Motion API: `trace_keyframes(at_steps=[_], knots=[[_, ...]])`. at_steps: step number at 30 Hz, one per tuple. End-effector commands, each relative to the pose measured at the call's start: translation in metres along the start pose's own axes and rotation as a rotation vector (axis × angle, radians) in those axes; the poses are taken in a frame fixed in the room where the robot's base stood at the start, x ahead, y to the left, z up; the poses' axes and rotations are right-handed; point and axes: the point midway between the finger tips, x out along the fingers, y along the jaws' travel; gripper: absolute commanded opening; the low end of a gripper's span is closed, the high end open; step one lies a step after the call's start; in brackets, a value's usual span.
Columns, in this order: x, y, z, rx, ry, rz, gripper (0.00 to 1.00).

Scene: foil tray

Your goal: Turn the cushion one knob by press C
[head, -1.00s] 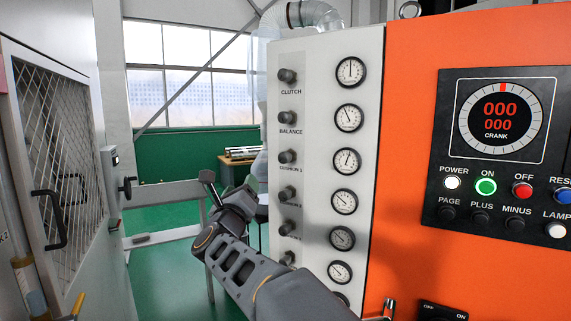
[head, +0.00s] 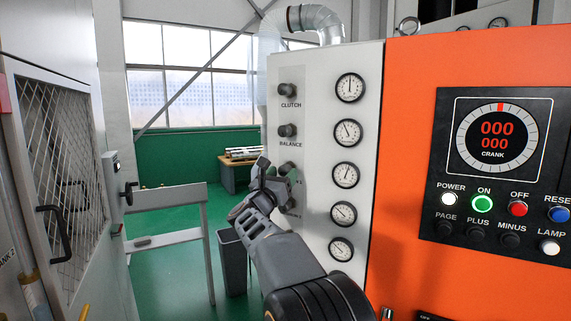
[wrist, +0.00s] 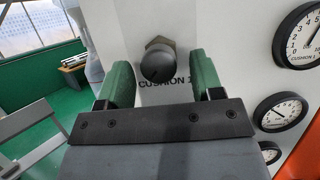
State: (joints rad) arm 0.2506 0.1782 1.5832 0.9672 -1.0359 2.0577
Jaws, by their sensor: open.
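The cushion one knob (wrist: 158,62) is a dark round knob on a brass-coloured hex base, above the label "CUSHION 1", whose end is partly covered. In the wrist view it sits between the two green fingertips of my gripper (wrist: 161,78), with a gap on each side. My gripper is open and holds nothing. In the head view my gripper (head: 276,172) is at the left part of the pale panel (head: 314,140), partly covering the knob (head: 288,167) and its label. I cannot tell how deep the fingers reach around the knob.
The clutch knob (head: 287,89) and balance knob (head: 287,130) are above; another knob is below, close to my gripper. Several gauges (head: 345,174) run down the panel's right side. An orange control panel stands right. A grey bin (head: 232,262) is behind my arm.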

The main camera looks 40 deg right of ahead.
Motion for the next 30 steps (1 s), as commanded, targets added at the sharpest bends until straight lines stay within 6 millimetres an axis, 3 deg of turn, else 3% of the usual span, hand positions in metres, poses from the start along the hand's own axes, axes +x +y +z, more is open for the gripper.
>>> trace_keyframes(at_steps=[7,19,30], knots=[[0.023,0.000,0.001,-0.001,0.000,0.000,0.60],[0.026,0.000,0.000,0.000,0.000,0.001,0.60],[0.026,0.000,0.000,-0.001,0.000,0.001,0.25]])
